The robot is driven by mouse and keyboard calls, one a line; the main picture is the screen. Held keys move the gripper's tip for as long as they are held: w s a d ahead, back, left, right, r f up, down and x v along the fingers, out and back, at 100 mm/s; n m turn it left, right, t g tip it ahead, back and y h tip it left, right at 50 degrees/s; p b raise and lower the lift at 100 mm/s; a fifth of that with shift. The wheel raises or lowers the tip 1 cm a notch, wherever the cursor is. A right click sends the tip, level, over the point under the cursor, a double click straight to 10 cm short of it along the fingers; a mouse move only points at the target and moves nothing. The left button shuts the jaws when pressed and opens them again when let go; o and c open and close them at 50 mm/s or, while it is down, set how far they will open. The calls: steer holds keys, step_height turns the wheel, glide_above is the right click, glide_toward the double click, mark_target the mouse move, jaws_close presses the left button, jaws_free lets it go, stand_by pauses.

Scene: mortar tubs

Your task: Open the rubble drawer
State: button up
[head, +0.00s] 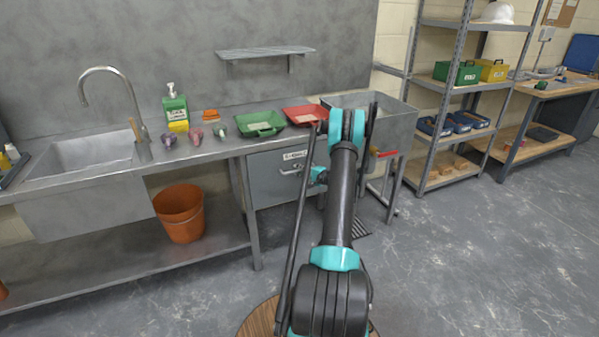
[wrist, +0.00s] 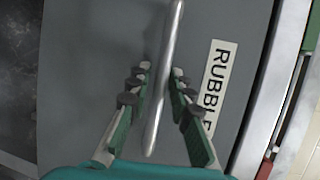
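The rubble drawer (head: 268,183) is a grey front under the bench, right of the lower shelf. It looks shut. Its label reads RUBBLE in the wrist view (wrist: 215,85), partly covered by a finger. A metal bar handle (wrist: 168,60) crosses the drawer front, slightly tilted in the wrist view. My gripper (wrist: 161,74) is open, with one finger on each side of the handle and gaps showing between. In the head view my gripper is at the drawer's right part, near the handle, and my arm hides some of that area.
Green (head: 260,124) and red (head: 305,115) trays, a soap bottle (head: 175,110) and small items stand on the bench above. An orange bucket (head: 180,213) stands on the lower shelf at left. A metal tub (head: 396,122) and shelving (head: 440,150) stand at right. The floor in front is clear.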

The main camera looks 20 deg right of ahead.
jaws_close()
steer(key=shift+s, duration=0.15)
stand_by(0.4)
